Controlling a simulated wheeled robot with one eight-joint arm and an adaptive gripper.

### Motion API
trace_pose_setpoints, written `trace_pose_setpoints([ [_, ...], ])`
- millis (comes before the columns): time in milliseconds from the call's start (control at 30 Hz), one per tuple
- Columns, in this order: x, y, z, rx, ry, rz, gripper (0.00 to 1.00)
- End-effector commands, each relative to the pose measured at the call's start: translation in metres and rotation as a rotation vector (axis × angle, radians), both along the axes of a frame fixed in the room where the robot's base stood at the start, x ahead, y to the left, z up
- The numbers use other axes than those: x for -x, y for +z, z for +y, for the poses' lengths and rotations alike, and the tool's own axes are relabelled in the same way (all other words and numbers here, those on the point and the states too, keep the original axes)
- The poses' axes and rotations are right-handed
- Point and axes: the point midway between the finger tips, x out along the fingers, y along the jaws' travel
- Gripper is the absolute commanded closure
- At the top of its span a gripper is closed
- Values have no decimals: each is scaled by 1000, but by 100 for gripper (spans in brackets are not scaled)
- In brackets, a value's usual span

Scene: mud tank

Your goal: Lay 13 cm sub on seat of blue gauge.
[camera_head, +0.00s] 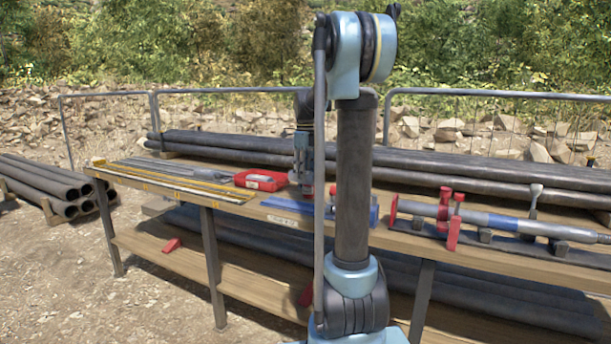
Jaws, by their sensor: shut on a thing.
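The blue gauge (285,208) lies along the front of the workbench, partly hidden behind my upright arm. A blue piece also shows just right of my arm and seems to belong to the gauge. My gripper (306,186) points down over the gauge, left of my arm link. It is shut on a short part, likely the 13 cm sub, which is small and mostly hidden by the fingers. I cannot tell whether that part touches the gauge seat.
Long yellow and grey rods (175,184) lie on the bench's left end. A long grey tool with red clamps (480,217) rests at the right. Dark pipes (460,166) are stacked behind the workbench (225,207).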

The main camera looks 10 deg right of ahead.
Motion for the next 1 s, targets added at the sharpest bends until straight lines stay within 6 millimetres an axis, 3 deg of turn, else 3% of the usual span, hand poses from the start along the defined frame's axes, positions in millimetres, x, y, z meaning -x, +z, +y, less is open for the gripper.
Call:
trace_pose_setpoints([
  [100,18,0,-1,-20,60,23,100],
  [200,23,-2,-1,-29,84,30,100],
  [367,23,-11,-1,-29,85,30,100],
  [1000,23,-74,-1,-28,85,30,100],
])
